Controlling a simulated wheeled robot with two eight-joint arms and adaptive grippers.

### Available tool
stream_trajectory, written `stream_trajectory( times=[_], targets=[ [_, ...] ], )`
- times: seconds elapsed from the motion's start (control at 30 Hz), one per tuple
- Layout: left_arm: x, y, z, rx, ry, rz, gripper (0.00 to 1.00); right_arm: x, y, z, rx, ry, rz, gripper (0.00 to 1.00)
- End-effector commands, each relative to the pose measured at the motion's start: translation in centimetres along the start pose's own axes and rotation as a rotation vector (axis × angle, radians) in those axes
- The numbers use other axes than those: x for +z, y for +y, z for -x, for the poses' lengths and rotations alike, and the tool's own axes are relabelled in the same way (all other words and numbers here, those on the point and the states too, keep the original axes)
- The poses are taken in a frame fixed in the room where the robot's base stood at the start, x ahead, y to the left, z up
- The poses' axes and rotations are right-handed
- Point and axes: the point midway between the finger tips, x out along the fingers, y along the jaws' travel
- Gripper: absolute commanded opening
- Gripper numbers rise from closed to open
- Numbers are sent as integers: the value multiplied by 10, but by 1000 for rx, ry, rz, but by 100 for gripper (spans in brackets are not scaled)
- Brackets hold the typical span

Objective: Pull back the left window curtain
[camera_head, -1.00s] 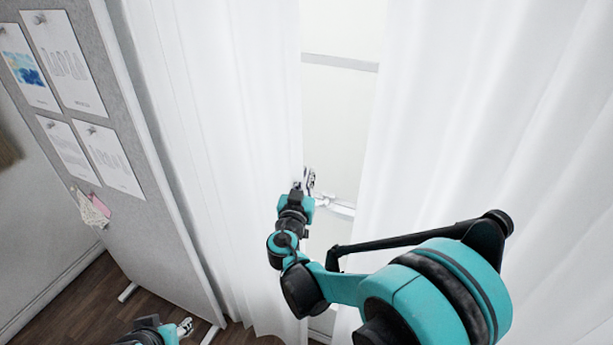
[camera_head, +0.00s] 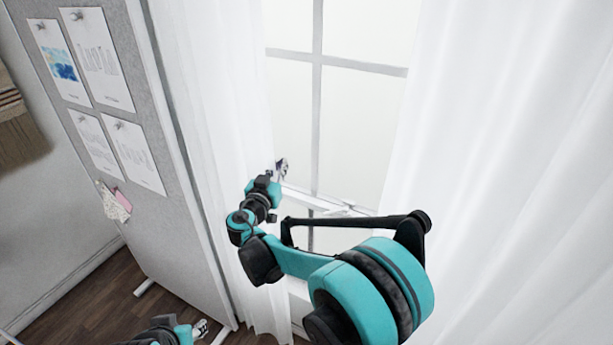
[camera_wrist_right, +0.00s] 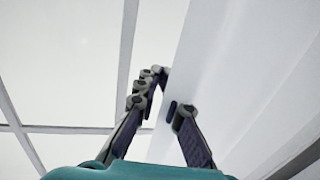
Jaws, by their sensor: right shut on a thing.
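The left curtain (camera_head: 215,90) is white and hangs in folds, bunched toward the left beside the grey board. My right gripper (camera_head: 281,168) is at the curtain's inner edge, about mid-height of the window. In the right wrist view the right gripper (camera_wrist_right: 163,108) has its fingers on either side of the edge of the left curtain (camera_wrist_right: 230,70), shut on it. The window (camera_head: 345,110) shows its panes and white bars between the two curtains. My left gripper (camera_head: 200,328) is low at the bottom left, small in view; its finger state is unclear.
The right curtain (camera_head: 510,130) hangs across the right side. A grey pin board (camera_head: 165,215) with several pinned papers stands close to the left of the left curtain. Wooden floor (camera_head: 105,305) shows at the lower left.

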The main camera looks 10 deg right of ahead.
Motion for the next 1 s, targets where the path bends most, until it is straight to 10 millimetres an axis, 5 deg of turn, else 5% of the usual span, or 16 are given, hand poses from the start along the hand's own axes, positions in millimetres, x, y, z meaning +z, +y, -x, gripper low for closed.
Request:
stream_trajectory(
  times=[0.1, 0.33, 0.9, 1.0],
  targets=[
    [1, 0, -2, 0, 0, 0, 40, 0, -33, -6, -3, 1, 1, 0],
    [2, 0, -3, 0, 0, 0, 40, -1, -73, -15, -1, 0, 1, 0],
    [2, 0, -3, 0, 0, 0, 40, -3, -91, -18, -4, 2, 1, 0],
    [2, 0, -3, 0, 0, 0, 40, -3, -91, -18, -4, 2, 1, 26]
  ],
)
